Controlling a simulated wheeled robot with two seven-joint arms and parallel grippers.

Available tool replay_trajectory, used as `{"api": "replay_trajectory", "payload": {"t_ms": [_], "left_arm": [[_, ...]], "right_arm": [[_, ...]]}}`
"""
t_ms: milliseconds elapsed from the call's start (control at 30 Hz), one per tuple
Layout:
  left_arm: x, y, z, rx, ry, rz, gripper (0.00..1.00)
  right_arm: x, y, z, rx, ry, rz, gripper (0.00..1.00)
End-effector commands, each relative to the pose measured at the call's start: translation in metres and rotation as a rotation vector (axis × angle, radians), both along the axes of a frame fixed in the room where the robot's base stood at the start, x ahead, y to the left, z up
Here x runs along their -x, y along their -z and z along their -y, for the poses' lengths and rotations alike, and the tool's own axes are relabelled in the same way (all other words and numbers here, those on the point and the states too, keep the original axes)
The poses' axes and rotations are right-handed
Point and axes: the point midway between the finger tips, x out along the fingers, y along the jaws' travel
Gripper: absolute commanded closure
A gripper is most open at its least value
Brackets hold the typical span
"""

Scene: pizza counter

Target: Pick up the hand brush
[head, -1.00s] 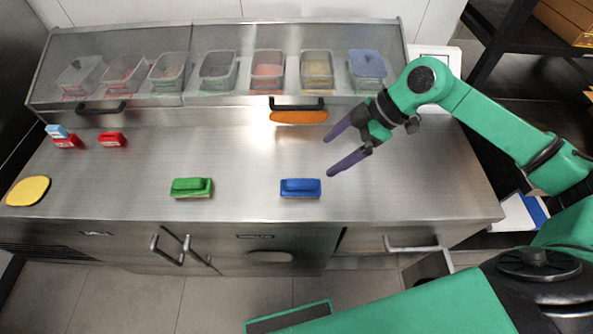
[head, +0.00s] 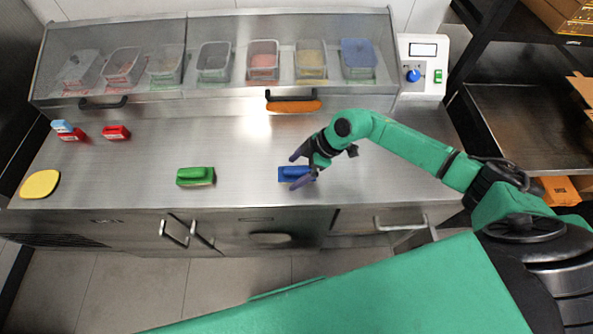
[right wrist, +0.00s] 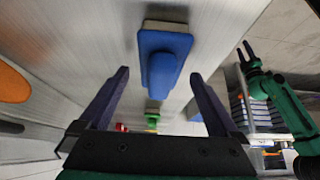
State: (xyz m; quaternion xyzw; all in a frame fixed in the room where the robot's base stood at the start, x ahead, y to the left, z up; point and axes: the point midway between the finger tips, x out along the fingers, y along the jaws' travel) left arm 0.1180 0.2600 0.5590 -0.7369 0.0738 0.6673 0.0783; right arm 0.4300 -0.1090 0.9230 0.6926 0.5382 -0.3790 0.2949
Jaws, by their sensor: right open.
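A blue hand brush (head: 291,174) lies on the steel counter near its front edge. A green hand brush (head: 196,176) lies to its left. My right gripper (head: 296,171) is open over the blue brush, its fingers partly hiding it. In the right wrist view the blue brush (right wrist: 163,60) shows between and beyond the two open fingertips, with its handle towards the gripper; I see no contact. The green brush (right wrist: 152,118) is small in the background there. My left gripper (right wrist: 247,50) shows small at the right of that view, its jaw state unclear.
A covered row of ingredient tubs (head: 214,62) stands at the back, with an orange oval piece (head: 293,106) before it. Red items (head: 117,132) and a yellow oval piece (head: 40,184) lie at the left. The counter around both brushes is clear.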

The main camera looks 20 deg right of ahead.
Motion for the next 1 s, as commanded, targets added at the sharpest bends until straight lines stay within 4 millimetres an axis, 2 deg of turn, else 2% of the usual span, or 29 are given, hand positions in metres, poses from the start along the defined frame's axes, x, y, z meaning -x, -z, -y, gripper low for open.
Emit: {"api": "replay_trajectory", "payload": {"t_ms": [33, 167, 200, 233, 267, 533, 667, 767, 867, 1000], "left_arm": [[0.001, 0.0, 0.0, 0.0, 0.0, -0.002, 0.5], [0.003, 0.001, 0.0, 0.0, 0.0, -0.005, 0.5], [0.003, 0.001, 0.0, 0.0, 0.0, -0.005, 0.5], [0.004, 0.001, 0.0, 0.0, 0.0, -0.006, 0.5], [0.004, 0.001, 0.0, 0.0, 0.0, -0.006, 0.5], [0.005, 0.001, 0.0, -0.001, 0.0, -0.008, 0.5], [0.005, 0.004, 0.0, -0.001, 0.0, -0.008, 0.5], [0.005, 0.008, 0.0, -0.001, 0.0, -0.008, 0.5], [0.005, 0.016, 0.0, 0.0, 0.0, -0.009, 0.5], [0.005, 0.029, 0.0, 0.0, 0.0, -0.009, 0.5]], "right_arm": [[0.0, 0.0, 0.0, 0.0, 0.0, 0.0, 0.14], [0.0, 0.0, 0.0, 0.0, 0.001, -0.001, 0.64], [0.0, 0.0, 0.0, 0.0, 0.001, -0.001, 0.79], [0.0, 0.0, 0.0, 0.0, 0.001, -0.001, 0.9], [0.0, 0.0, 0.0, -0.001, 0.001, 0.0, 0.95], [-0.001, -0.003, 0.0, -0.002, 0.001, 0.001, 0.95], [-0.001, -0.015, 0.0, -0.002, -0.001, 0.003, 0.95], [-0.001, -0.035, 0.0, -0.002, -0.001, 0.005, 0.95], [-0.002, -0.067, 0.0, -0.001, -0.001, 0.01, 0.95], [-0.001, -0.121, 0.0, 0.0, -0.001, 0.012, 0.95]]}}
